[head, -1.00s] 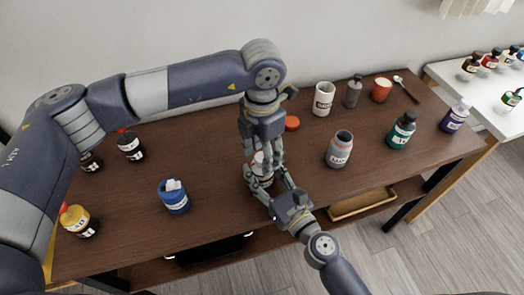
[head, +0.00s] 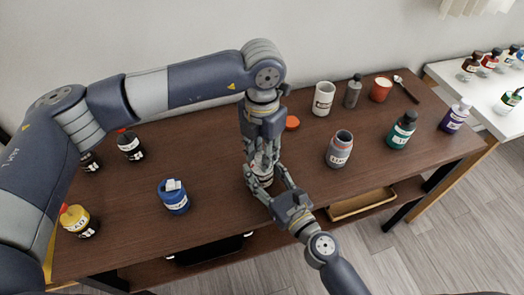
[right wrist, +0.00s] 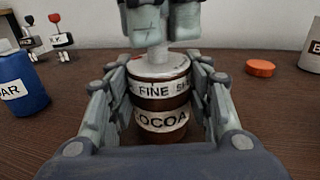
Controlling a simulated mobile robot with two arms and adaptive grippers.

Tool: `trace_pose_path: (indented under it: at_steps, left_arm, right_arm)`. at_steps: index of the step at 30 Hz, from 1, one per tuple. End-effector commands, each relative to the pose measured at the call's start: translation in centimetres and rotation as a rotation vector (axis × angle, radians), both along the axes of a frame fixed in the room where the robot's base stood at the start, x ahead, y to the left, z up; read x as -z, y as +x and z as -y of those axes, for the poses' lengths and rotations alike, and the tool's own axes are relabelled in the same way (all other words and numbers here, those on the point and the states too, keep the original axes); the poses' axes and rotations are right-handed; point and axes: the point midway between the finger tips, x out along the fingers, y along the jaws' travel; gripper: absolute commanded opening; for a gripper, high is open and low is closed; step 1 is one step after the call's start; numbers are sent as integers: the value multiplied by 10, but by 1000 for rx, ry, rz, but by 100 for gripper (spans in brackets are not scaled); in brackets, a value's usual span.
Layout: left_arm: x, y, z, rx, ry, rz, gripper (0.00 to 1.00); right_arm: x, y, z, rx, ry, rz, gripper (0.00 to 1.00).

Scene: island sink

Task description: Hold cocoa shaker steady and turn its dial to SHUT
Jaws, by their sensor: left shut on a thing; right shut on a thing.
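The cocoa shaker (head: 262,174) stands upright on the brown table in the head view, mostly hidden by both grippers. In the right wrist view its brown body has a white COCOA label (right wrist: 162,121). The dial band above (right wrist: 162,88) reads "FINE", then "SH" with the rest cut off at the right. A pale knob (right wrist: 167,57) rises from its top. My left gripper (head: 262,157) points down from above, shut on the knob; its fingers show in the right wrist view (right wrist: 160,38). My right gripper (head: 264,179) is shut around the body from the front.
A blue jar (head: 173,197) stands left of the shaker and a grey labelled jar (head: 339,150) right. An orange-red lid (head: 292,122) lies behind. The table around the shaker is clear.

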Motion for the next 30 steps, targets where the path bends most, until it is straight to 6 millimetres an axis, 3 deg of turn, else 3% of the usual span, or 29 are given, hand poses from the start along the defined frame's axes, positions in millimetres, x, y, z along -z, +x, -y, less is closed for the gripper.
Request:
trace_pose_path:
  at_steps: [30]
  left_arm:
    - [0, 0, 0, -962, 1, 1, 4]
  right_arm:
    - [1, 0, 0, 1, -1, -1, 20]
